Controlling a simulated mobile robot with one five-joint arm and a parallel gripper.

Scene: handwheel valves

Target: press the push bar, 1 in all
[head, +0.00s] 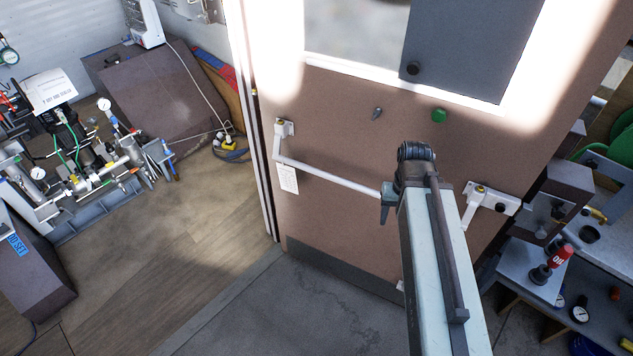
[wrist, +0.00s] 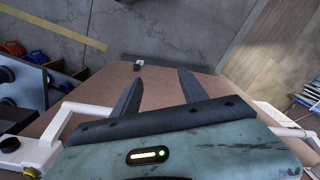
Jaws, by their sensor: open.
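The push bar (head: 335,180) is a white bar across a brown door (head: 330,115), held by a white bracket at each end. A paper tag hangs near its left end. My gripper (head: 386,208) is in front of the bar's right half, and my arm hides part of the bar. In the wrist view my gripper (wrist: 160,80) has its two dark fingers apart with nothing between them. The push bar (wrist: 62,120) shows at both sides there, its middle hidden behind my gripper's body. I cannot tell whether my gripper touches the bar.
The door has a window, a green button (head: 439,115) and a dark kick plate. A bench with gauges and a red item (head: 561,256) stands at the right. Pipework (head: 95,160) and dark blocks stand at the left. The wooden floor (head: 190,225) left of the door is clear.

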